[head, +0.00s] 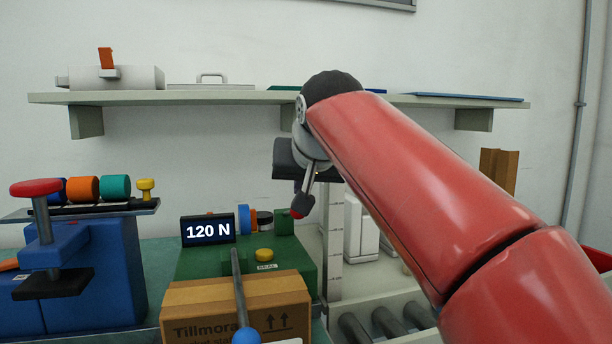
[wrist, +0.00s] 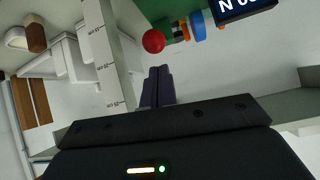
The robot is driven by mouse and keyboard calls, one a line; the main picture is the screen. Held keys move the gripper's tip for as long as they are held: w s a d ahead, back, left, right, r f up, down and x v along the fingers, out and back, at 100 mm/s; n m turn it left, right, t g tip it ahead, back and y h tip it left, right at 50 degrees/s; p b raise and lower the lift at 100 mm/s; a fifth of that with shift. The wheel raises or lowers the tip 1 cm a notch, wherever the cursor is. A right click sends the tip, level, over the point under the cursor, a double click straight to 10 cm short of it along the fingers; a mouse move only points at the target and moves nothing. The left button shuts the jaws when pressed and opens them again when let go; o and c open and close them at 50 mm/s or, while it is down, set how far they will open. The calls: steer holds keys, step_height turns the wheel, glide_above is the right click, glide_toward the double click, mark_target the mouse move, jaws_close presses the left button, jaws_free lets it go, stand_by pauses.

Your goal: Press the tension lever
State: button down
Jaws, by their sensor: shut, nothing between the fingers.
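The green machine (head: 300,255) carries a black display (head: 208,230) reading 120 N. A grey lever rod (head: 238,285) with a blue ball knob (head: 246,336) sticks out at its front, over a cardboard box. A red ball knob (head: 296,214) shows at its right side, partly hidden by my gripper; it also shows in the wrist view (wrist: 153,41). I cannot tell which of the two is the tension lever. My gripper (head: 303,207) is shut and empty, pointing down near the red knob. In the wrist view, its closed fingers (wrist: 157,84) lie just short of the red knob, with no clear contact.
The cardboard box (head: 240,305) stands in front. A blue press with a red knob (head: 36,187) is at left, a roller conveyor (head: 385,322) at right. A wall shelf (head: 240,97) runs behind.

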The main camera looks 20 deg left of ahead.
steer(key=shift+x, duration=2.05)
